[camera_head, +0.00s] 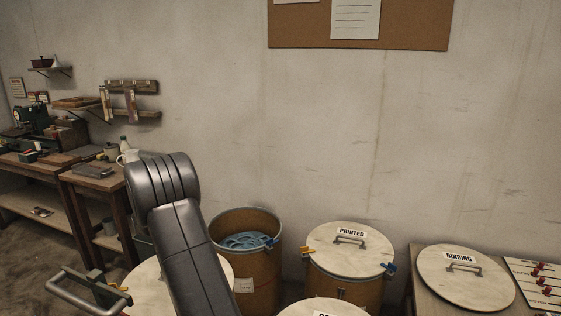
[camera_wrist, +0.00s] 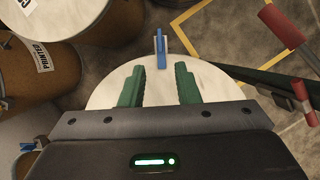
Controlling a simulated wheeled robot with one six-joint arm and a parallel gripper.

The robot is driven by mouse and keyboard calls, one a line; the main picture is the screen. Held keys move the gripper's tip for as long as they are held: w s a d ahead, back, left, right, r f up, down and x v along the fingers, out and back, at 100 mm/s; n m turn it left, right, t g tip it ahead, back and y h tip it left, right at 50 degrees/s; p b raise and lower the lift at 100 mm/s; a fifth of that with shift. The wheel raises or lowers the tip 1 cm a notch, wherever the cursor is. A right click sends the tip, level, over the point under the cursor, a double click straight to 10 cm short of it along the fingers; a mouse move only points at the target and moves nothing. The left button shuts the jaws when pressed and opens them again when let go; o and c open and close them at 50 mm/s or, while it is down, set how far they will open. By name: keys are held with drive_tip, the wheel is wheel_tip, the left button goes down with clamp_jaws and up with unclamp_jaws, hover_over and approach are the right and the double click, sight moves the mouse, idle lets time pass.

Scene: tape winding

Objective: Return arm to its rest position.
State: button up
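My gripper (camera_wrist: 159,67) shows in the wrist view with its two green fingers apart and nothing between them. A pale round lid (camera_wrist: 215,85) lies below and around the fingers in that view, with a blue clip (camera_wrist: 160,48) at its far edge. I cannot tell how high the fingers are above the lid. In the head view my dark arm rises from the bottom and bends over at its top, and my gripper is not visible there.
An open drum (camera_head: 262,277) holds blue coiled material. A lidded PRINTED drum (camera_head: 345,288) stands beside it. A BINDING lid (camera_head: 485,287) lies on the right table near a board with red pegs (camera_head: 540,281). A workbench (camera_head: 50,172) stands left. Red-ended parts (camera_wrist: 280,25) show right in the wrist view.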

drive_tip(key=x, duration=1.1)
drive_tip(key=shift+d+f, duration=0.1)
drive_tip(key=shift+f, duration=0.3)
drive_tip(key=m+y, duration=0.1)
drive_tip(key=m, duration=0.2)
drive_tip(key=m+g+y+p, duration=0.1)
drive_tip(key=m, duration=0.1)
drive_tip(key=shift+d+r+m+p, duration=0.1)
drive_tip(key=shift+d+m+p, duration=0.05)
drive_tip(key=shift+m+p, duration=0.2)
drive_tip(key=m+y+p, duration=0.1)
drive_tip(key=m, duration=0.2)
drive_tip(key=shift+d+m, duration=0.1)
drive_tip(key=shift+m, duration=0.15)
drive_tip(key=shift+m+y+p, duration=0.45)
drive_tip(key=shift+m+y, duration=0.25)
drive_tip(key=shift+m, duration=0.5)
